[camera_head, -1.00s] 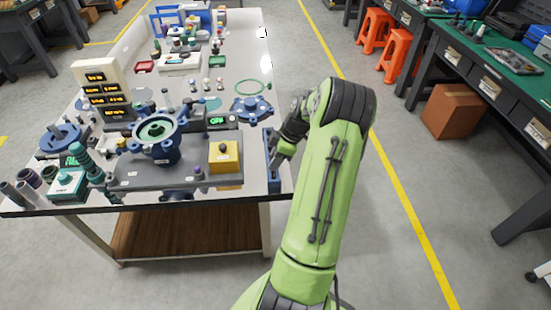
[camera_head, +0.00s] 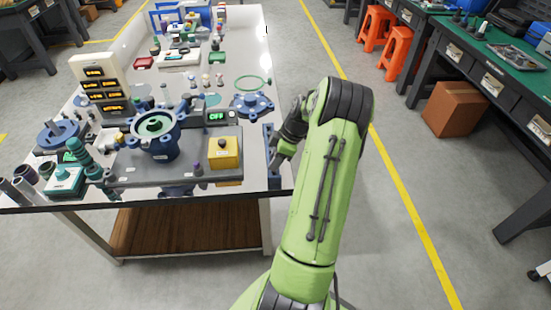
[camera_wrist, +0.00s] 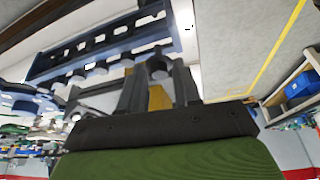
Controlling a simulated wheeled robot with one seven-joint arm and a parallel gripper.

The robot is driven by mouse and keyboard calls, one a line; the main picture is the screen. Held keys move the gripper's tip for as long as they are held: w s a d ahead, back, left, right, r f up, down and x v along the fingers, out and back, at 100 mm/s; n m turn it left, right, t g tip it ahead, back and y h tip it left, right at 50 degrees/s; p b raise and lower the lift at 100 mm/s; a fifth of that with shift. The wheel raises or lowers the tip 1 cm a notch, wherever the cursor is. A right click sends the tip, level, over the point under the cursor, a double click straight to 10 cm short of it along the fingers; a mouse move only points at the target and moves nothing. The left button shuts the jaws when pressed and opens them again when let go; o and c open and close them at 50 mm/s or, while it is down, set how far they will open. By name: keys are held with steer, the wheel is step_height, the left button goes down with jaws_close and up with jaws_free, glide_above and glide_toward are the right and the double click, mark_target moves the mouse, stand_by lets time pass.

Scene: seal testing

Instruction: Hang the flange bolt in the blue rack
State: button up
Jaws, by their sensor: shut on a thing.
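The blue rack (camera_wrist: 105,48) fills the upper left of the wrist view as a long bar with a row of slots. In the head view the rack (camera_head: 268,150) stands at the right edge of the table. My gripper (camera_wrist: 158,82) is shut on a dark grey bolt (camera_wrist: 157,65), whose rounded end shows between the fingertips. The bolt is close to the right end of the rack; I cannot tell whether they touch. In the head view my gripper (camera_head: 277,158) is beside the rack, and the bolt cannot be made out there.
A blue flange (camera_head: 252,105) lies behind the rack on the table. A grey base plate (camera_head: 150,177) with a flanged housing (camera_head: 154,128) and a yellow box (camera_head: 224,152) is to the left.

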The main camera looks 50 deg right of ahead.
steer(key=shift+f+b, duration=0.3)
steer(key=shift+f, duration=0.2)
steer(key=shift+f+b, duration=0.55)
steer(key=shift+f, duration=0.1)
stand_by(0.5)
steer(key=o, duration=1.1)
steer(key=shift+r, duration=0.1)
steer(key=shift+d+r+p, duration=0.1)
steer(key=shift+r+p, duration=0.7)
steer(key=shift+r, duration=0.3)
steer(key=shift+r+p, duration=1)
steer(key=shift+r, duration=0.35)
